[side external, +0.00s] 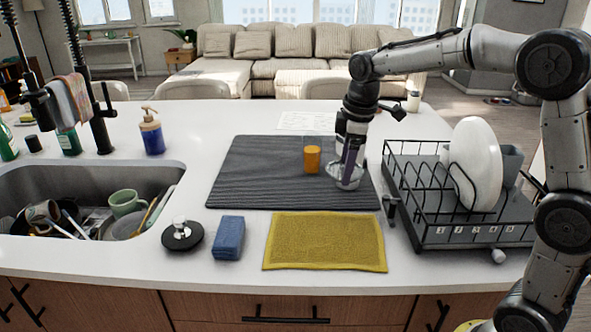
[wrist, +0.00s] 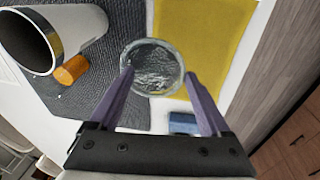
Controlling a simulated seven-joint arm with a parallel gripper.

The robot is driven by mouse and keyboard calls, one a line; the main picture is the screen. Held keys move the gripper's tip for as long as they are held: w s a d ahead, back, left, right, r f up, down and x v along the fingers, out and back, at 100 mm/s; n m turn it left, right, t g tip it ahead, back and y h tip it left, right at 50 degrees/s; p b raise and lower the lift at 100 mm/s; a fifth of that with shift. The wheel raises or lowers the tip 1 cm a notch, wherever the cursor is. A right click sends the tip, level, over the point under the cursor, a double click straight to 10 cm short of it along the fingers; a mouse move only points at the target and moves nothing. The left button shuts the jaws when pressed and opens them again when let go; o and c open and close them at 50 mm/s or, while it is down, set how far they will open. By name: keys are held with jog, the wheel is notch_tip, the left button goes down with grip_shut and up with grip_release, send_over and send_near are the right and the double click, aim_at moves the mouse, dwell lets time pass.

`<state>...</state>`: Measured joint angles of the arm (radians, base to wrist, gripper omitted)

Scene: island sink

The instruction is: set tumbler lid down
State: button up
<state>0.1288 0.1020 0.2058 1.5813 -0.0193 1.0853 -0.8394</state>
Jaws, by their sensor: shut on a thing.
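The tumbler lid (wrist: 152,67) is a clear round disc. My gripper (wrist: 158,85) is shut on it, with one finger at each side of its rim. In the side external view my gripper (side external: 349,172) points down at the right part of the dark ribbed mat (side external: 250,168), with the clear lid (side external: 343,183) at its fingertips. The lid is low over the mat; I cannot tell whether it touches. A tumbler with an orange part (side external: 312,160) stands on the mat just left of my gripper. It also shows at the upper left of the wrist view (wrist: 70,70).
A black dish rack (side external: 450,235) with a white plate (side external: 476,165) stands close on the right. A yellow cloth (side external: 325,241) lies in front of the mat. A blue sponge (side external: 228,238), black stopper (side external: 182,236) and full sink (side external: 90,180) are left. The mat's left part is clear.

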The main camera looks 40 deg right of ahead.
jog(key=w+f, duration=0.3)
jog(key=w, duration=0.1)
jog(key=w+d+f, duration=0.1)
jog(key=w+f, duration=0.2)
jog(key=w, duration=0.1)
jog(key=w+f, duration=0.3)
jog(key=w, duration=0.2)
jog(key=shift+d, duration=0.35)
jog(key=shift+w+f, duration=0.15)
jog(key=shift+f, duration=0.8)
jog(key=shift+w+f, duration=0.1)
jog(key=shift+f, duration=0.8)
jog(key=shift+f, duration=0.15)
jog(key=o, duration=1.2)
jog(key=shift+c, duration=0.2)
notch_tip(320, 180, up, 12)
jog(key=s, duration=0.2)
jog(key=shift+a, duration=0.25)
